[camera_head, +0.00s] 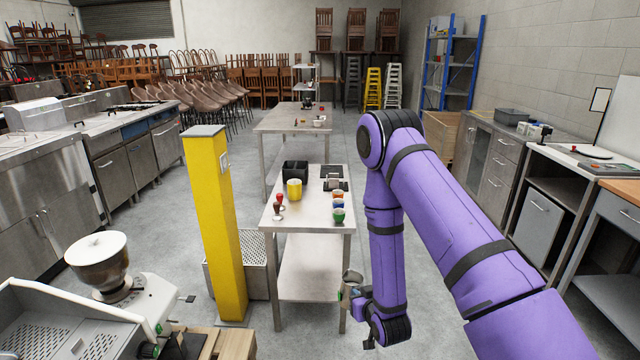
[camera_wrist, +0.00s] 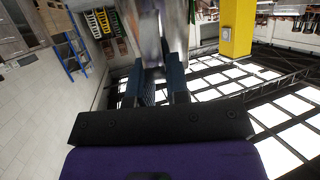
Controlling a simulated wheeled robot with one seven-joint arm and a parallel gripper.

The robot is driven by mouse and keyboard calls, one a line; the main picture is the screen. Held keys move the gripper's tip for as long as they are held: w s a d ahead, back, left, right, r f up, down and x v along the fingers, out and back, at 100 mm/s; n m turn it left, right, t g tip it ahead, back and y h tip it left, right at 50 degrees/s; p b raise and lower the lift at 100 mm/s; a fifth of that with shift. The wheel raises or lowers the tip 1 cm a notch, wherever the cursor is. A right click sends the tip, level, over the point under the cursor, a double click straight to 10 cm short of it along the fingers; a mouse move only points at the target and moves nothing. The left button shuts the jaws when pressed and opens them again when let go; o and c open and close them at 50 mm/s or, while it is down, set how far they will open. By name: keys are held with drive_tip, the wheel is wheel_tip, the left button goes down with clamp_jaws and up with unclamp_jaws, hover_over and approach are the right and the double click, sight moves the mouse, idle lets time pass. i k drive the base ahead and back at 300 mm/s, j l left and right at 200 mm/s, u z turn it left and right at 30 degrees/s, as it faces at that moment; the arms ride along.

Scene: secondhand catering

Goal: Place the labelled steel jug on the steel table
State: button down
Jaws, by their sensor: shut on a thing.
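My gripper (camera_head: 347,294) is low in front of the right front leg of the near steel table (camera_head: 308,212), below its top. It is shut on a shiny steel thing (camera_head: 353,276), apparently the steel jug, which shows only in small part in the head view. In the wrist view the fingers (camera_wrist: 157,84) close on the shiny steel body (camera_wrist: 152,42), cut off by the top edge. I cannot make out a label on it.
On the table stand a black bin (camera_head: 295,169), a yellow container (camera_head: 294,189), dark-red items (camera_head: 278,203) at left and small coloured cups (camera_head: 338,214) at right. The middle of its top is bare. A yellow post (camera_head: 214,225) rises to its left.

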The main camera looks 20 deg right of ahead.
sight(318, 195)
drive_tip(key=i+l, duration=0.3)
drive_tip(key=i, duration=0.25)
drive_tip(key=i+l, duration=0.3)
drive_tip(key=i, duration=0.2)
